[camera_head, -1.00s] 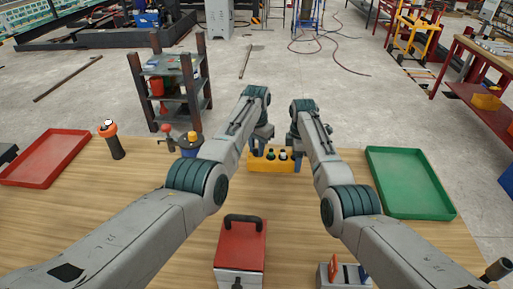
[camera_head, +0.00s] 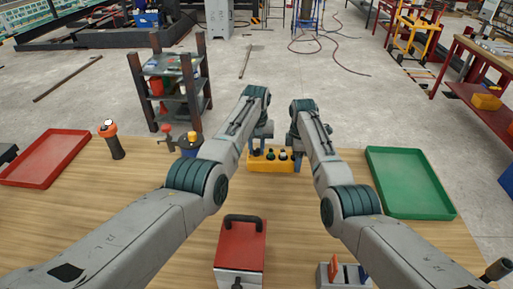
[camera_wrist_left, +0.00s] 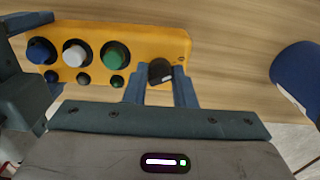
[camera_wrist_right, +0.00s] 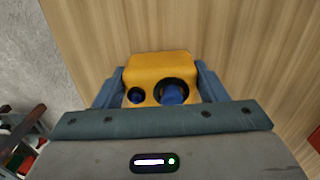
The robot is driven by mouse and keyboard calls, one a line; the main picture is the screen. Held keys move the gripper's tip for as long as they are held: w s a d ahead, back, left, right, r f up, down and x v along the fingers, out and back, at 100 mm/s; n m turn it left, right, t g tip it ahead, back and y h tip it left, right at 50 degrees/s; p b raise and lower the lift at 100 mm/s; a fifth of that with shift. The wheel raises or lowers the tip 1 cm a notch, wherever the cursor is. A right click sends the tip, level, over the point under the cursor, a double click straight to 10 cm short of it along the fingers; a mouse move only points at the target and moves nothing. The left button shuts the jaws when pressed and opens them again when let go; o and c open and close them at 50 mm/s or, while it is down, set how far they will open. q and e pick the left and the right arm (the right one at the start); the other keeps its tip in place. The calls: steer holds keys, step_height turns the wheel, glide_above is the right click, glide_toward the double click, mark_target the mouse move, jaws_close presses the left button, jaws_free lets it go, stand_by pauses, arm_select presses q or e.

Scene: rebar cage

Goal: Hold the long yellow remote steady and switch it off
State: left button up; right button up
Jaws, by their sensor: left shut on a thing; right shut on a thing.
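The long yellow remote (camera_head: 271,166) lies on the wooden table between my two grippers. In the left wrist view, the remote (camera_wrist_left: 128,40) shows a blue, a white and a green button, small dark buttons below them, and a black knob (camera_wrist_left: 160,71) at one end. My left gripper (camera_wrist_left: 161,88) is shut on the black knob. My right gripper (camera_wrist_right: 159,82) is shut across the remote's other end, one finger on each side. The blue button (camera_wrist_right: 174,92) shows between its fingers. The knob's setting is hard to tell.
A red tray (camera_head: 45,158) is at left, a green tray (camera_head: 410,183) at right.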

stand_by(0.3)
arm_select(q)
steer(key=o, duration=1)
steer(key=shift+r, duration=0.1)
step_height(320, 180, up, 12)
steer(key=shift+f, duration=0.1)
arm_select(e)
steer(key=o, duration=1.3)
steer(key=shift+o, duration=0.2)
